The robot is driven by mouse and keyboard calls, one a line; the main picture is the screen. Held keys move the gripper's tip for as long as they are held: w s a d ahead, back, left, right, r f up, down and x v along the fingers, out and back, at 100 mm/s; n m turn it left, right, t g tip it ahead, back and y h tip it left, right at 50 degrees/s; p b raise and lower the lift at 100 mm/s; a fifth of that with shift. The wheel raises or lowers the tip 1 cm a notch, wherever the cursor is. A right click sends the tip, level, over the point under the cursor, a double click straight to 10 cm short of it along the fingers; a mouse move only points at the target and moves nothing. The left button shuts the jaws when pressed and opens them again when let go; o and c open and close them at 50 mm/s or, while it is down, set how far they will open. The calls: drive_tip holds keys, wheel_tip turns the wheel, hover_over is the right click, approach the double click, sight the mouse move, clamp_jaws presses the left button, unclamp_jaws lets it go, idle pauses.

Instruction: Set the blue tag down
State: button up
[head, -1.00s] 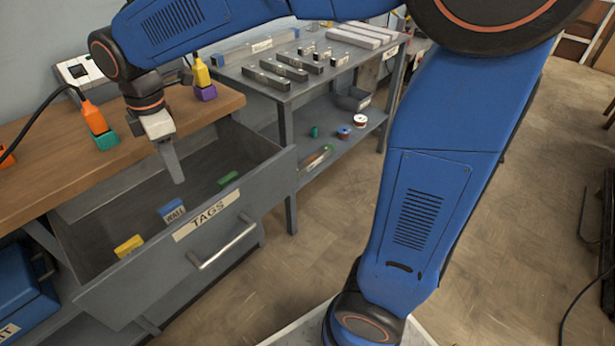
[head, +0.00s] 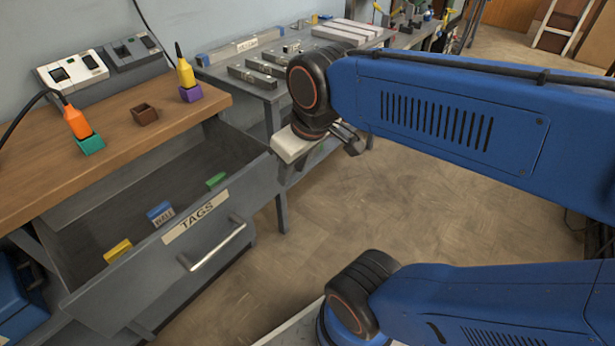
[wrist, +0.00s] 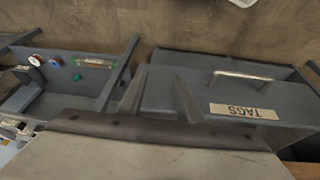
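The blue tag (head: 160,212), with a white lettered face, stands inside the open grey drawer (head: 120,297) marked TAGS, between a yellow tag (head: 117,250) and a green tag (head: 215,180). My gripper (head: 352,140) is to the right of the drawer, over the floor side, well apart from the blue tag. In the wrist view my gripper's two fingers (wrist: 160,88) are spread with nothing between them. The drawer's front label (wrist: 243,111) also shows there, beside the fingers. The blue tag is not visible in the wrist view.
The wooden bench (head: 110,145) holds an orange tool (head: 76,122) in a green holder, a yellow tool (head: 184,72) in a purple holder and a brown empty holder (head: 145,114). A grey shelf table (head: 262,88) stands behind. The floor in front is clear.

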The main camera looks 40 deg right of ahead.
drive_tip(key=shift+s+d+f+m+t, duration=0.15)
drive_tip(key=shift+s+d+f+m, duration=0.3)
drive_tip(key=shift+s+m, duration=0.2)
drive_tip(key=shift+s+d+f+m+t, duration=0.15)
drive_tip(key=shift+s+d+f+m, duration=0.3)
drive_tip(key=shift+s, duration=0.3)
drive_tip(key=shift+r, duration=0.15)
